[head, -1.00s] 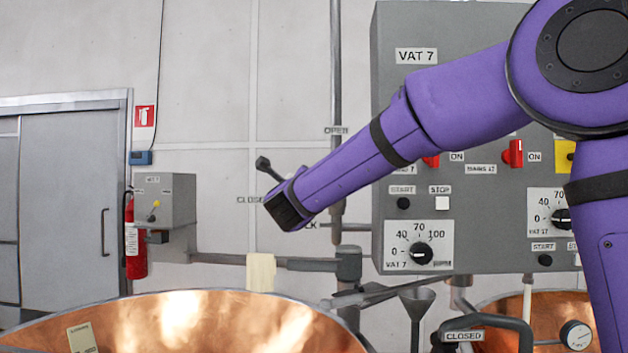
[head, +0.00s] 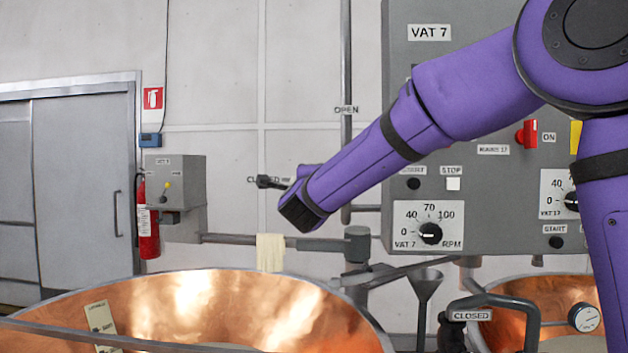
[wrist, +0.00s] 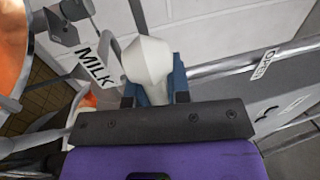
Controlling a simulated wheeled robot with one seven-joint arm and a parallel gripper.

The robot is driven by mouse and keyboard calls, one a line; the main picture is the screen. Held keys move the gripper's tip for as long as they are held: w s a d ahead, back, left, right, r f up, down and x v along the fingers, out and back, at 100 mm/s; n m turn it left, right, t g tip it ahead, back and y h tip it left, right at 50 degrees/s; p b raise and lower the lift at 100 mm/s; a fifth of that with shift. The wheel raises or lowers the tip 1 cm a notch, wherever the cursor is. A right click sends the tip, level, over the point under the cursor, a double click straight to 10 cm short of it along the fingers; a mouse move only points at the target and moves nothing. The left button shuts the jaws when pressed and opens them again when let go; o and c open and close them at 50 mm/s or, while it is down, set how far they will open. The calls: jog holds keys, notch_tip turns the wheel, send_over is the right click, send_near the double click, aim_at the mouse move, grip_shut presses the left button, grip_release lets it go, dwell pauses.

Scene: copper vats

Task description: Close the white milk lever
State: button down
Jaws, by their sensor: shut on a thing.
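The white milk lever's faceted white knob (wrist: 148,68) sits between the blue fingers of my gripper (wrist: 153,90) in the wrist view. My gripper is shut on it. The MILK label (wrist: 95,66) is just left of it. In the head view my forearm and wrist hide the knob. A dark rod with a rounded end (head: 265,182) sticks out left of my wrist, nearly level, over the CLOSED label on the wall. I cannot tell how it joins the lever. The OPEN label (head: 346,110) is higher, on the vertical pipe.
A grey VAT 7 control panel (head: 455,205) stands behind my arm. A copper vat (head: 200,300) fills the lower left, with a cloth (head: 270,252) on the pipe behind it. A funnel (head: 426,285) and another CLOSED label (head: 471,315) are at lower right.

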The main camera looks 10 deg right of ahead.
jog(key=shift+f, duration=0.15)
jog(key=c, duration=1.1)
grip_release()
jog(key=v, duration=1.1)
jog(key=shift+w, duration=0.1)
